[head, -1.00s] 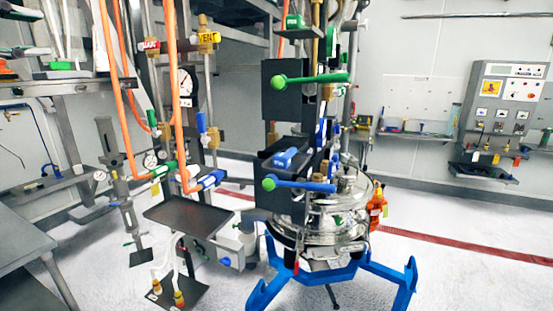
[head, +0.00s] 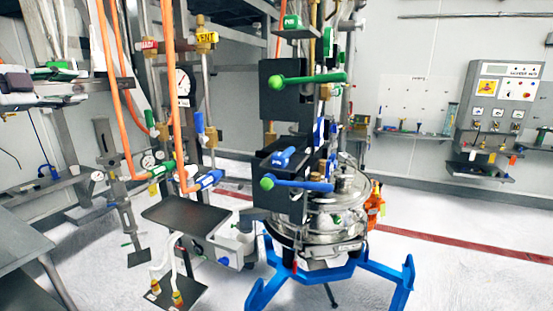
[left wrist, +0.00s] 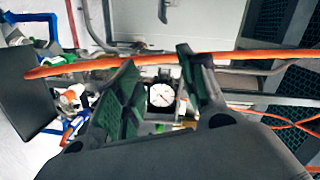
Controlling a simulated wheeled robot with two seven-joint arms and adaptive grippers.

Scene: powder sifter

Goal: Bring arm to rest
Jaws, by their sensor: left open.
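My left gripper (head: 84,86) comes in from the left edge of the head view, with green pads on its dark fingers. It is in the air in front of the steel shelf and pipe frame, left of the orange hoses (head: 111,90). In the left wrist view its two fingers (left wrist: 157,60) stand apart with nothing held between them. An orange hose (left wrist: 225,57) crosses behind the fingertips, and a white round gauge (left wrist: 161,95) shows through the gap. My right gripper is not in view.
The sifter vessel (head: 330,222) stands on a blue-legged stand (head: 349,268), with green and blue valve handles (head: 310,79) above. A dark tray (head: 187,215) is left of it. A grey table (head: 22,235) is at lower left. A control panel (head: 504,95) hangs on the right wall. Floor at right is clear.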

